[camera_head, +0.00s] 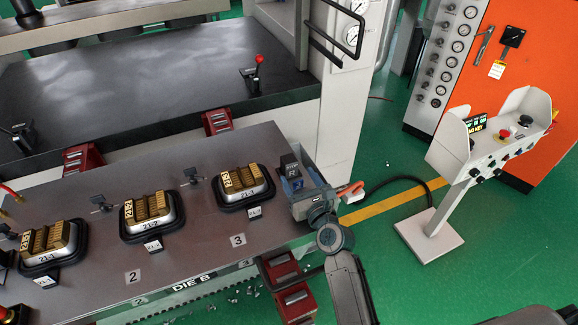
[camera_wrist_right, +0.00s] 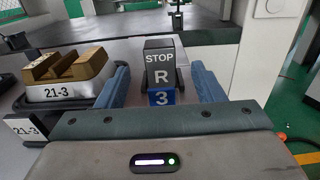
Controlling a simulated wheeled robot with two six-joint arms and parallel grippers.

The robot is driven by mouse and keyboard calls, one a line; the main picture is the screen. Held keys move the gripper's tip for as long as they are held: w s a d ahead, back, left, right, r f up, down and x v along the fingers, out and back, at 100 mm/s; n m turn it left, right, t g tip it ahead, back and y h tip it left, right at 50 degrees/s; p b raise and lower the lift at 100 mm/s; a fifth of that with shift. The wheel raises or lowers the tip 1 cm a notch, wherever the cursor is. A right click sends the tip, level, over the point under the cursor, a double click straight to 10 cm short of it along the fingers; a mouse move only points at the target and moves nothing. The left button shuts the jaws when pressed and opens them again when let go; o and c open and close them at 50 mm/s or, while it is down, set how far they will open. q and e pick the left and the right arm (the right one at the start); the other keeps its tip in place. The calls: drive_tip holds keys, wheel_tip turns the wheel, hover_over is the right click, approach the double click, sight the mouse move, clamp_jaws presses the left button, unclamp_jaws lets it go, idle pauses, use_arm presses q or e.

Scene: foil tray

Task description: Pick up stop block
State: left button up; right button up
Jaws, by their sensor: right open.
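The stop block (camera_wrist_right: 160,65) is dark grey and marked "STOP R", with a blue "3" label at its foot. In the right wrist view it stands upright between the two blue fingers of my right gripper (camera_wrist_right: 160,92), with a gap on each side. In the head view the stop block (camera_head: 290,165) is at the right end of the die plate, and my right gripper (camera_head: 296,178) is around it, open. My left gripper is not in view.
The die plate (camera_head: 190,258) carries brass inserts in black trays, the nearest being insert 21-3 (camera_head: 243,180), just left of the block. Red clamps (camera_head: 293,300) sit at the plate's front edge. A control pedestal (camera_head: 430,235) stands on the green floor at right.

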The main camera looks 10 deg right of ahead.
sight(292, 167)
drive_tip(key=w, duration=0.2)
drive_tip(key=shift+w+a+r, duration=0.2)
drive_tip(key=shift+w+a, duration=0.05)
drive_tip(key=shift+w, duration=0.05)
drive_tip(key=shift+w+a+f+p, duration=0.1)
drive_tip(key=shift+w+p, duration=0.05)
drive_tip(key=shift+w, duration=0.45)
drive_tip(key=shift+w+a+p, duration=0.1)
drive_tip(key=shift+w+p, duration=0.05)
drive_tip(key=shift+w, duration=0.7)
drive_tip(key=shift+s, duration=0.1)
drive_tip(key=c, duration=0.4)
clamp_jaws()
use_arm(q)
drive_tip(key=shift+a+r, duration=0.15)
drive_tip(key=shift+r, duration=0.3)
